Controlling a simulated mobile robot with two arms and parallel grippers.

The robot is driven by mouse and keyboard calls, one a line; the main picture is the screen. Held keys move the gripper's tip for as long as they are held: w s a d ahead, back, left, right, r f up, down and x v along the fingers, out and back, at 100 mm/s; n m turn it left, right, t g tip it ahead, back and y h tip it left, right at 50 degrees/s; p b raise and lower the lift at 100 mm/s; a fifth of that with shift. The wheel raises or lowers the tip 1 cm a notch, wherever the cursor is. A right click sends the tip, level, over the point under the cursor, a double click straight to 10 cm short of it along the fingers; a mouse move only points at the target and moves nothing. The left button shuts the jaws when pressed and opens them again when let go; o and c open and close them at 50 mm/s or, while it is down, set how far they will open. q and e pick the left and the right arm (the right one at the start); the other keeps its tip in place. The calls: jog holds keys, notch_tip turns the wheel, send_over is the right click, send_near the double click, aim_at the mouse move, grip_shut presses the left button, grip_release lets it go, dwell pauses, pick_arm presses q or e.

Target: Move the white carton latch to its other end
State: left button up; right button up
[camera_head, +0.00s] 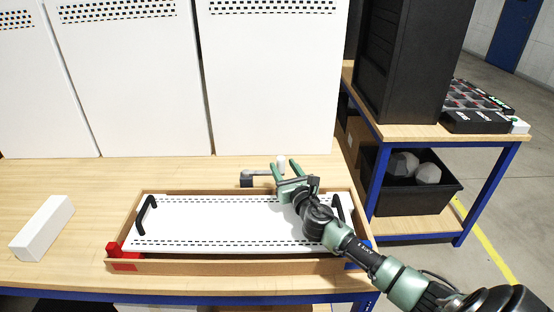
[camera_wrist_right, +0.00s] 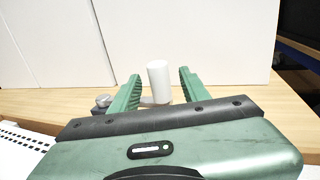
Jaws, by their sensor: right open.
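The latch's white knob (camera_head: 281,160) stands at the back edge of the open carton (camera_head: 190,265), joined to a grey bar that runs left to a dark block (camera_head: 247,181). My right gripper (camera_head: 286,167) is open above the carton's back right part, its green fingers pointing at the knob. In the right wrist view the white knob (camera_wrist_right: 158,82) stands upright between the two open fingers (camera_wrist_right: 160,78), with a visible gap on each side. Part of the grey bar is hidden behind the fingers. My left gripper is not in view.
A white perforated panel with black handles (camera_head: 215,220) lies in the carton. Red corner pieces (camera_head: 125,249) sit at its front left. A white block (camera_head: 42,227) lies on the table at left. Tall white panels (camera_head: 275,80) stand behind. A black rack (camera_head: 410,60) stands at right.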

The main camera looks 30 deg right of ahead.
aim_at(278, 157)
jog(key=x, duration=0.5)
jog(key=shift+w, duration=0.35)
jog(key=shift+s+r, duration=0.1)
grip_shut()
dwell(1.0)
